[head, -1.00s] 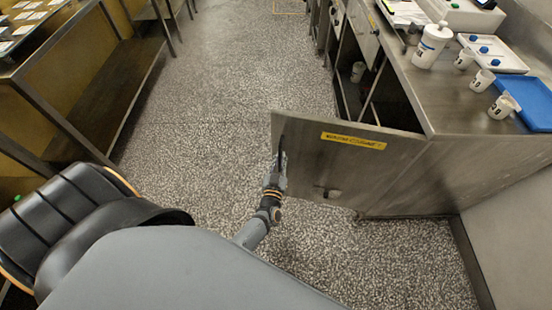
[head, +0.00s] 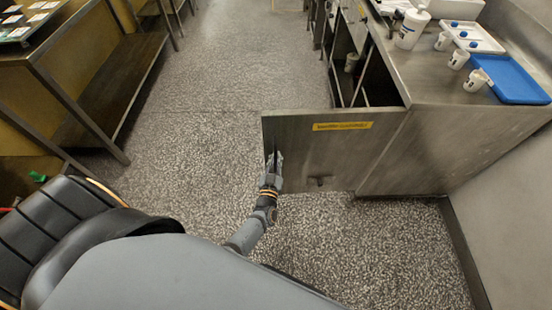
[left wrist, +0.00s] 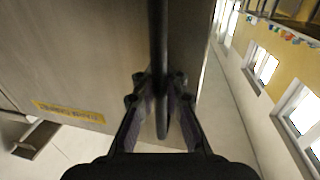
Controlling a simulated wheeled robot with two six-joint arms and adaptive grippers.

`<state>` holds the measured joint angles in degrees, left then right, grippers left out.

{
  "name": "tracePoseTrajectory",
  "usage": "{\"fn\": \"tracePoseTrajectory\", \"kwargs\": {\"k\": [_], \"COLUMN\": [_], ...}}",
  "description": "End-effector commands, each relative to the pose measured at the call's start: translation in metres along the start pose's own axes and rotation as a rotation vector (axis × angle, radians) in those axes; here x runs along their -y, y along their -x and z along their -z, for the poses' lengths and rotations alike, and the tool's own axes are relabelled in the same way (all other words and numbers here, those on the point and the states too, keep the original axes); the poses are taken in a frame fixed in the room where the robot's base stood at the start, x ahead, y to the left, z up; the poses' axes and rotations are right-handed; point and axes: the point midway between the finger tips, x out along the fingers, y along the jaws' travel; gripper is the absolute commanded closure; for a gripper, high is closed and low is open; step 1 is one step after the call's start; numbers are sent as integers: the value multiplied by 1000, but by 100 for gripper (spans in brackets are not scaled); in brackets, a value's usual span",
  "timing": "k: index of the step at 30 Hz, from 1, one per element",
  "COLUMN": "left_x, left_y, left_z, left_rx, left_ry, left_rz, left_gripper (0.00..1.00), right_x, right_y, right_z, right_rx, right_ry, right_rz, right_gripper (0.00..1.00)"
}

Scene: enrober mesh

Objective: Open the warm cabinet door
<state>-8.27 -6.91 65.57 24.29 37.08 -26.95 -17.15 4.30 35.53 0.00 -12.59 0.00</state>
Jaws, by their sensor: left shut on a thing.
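The warm cabinet door (head: 335,155) is a flat metal panel with a yellow label (head: 342,126). It stands swung out from the cabinet (head: 372,80), and the dark interior shows behind it. My left gripper (head: 272,162) is at the door's free left edge, shut on the dark upright bar handle (left wrist: 158,50). In the left wrist view the bar passes between the fingers (left wrist: 160,92), and the door face fills the left. My right gripper is not in view.
The steel counter (head: 440,85) at right holds a white bottle (head: 411,29), small cups (head: 476,80) and a blue tray (head: 512,80). The speckled floor (head: 220,90) between is clear.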

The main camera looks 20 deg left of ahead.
Motion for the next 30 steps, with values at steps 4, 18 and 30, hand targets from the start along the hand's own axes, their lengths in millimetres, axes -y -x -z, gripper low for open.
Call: {"fn": "tracePoseTrajectory", "kwargs": {"k": [4,18,30], "left_x": [2,1,1], "left_y": [0,4,70], "left_z": [1,-1,-1], "left_rx": [-4,1,1], "left_ry": [-1,0,0], "left_rz": [3,1,3], "left_gripper": [85,65,65], "right_x": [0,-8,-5], "right_y": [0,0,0], "right_z": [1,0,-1], "right_rx": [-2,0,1], "right_ry": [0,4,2], "right_rz": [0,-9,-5], "right_gripper": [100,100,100]}}
